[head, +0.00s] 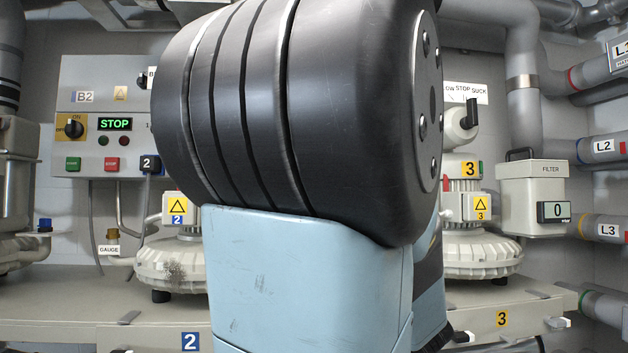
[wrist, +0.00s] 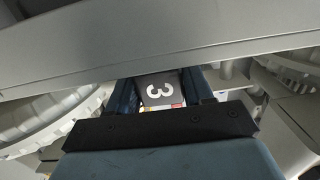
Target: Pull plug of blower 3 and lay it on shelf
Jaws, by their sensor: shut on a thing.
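My gripper (wrist: 162,89) is shut on a dark plug (wrist: 158,92) marked with a white 3, held between its two blue fingers in the wrist view. The plug is close to the edge of a large grey surface; whether it sits in a socket is hidden. Blower 3 (head: 482,245), a pale ribbed unit with yellow 3 labels, stands right of my arm in the head view. A pale shelf-like ledge (head: 465,318) with a yellow 3 label runs below it. My arm hides the middle of the head view, including my gripper and the plug.
Blower 2 (head: 165,262) and its control box (head: 72,125), with a green STOP display and a plug marked 2 (head: 150,164), are at left. A filter box (head: 533,205) and pipes (head: 605,147) stand at right. The wide grey surface (wrist: 80,45) crosses the wrist view.

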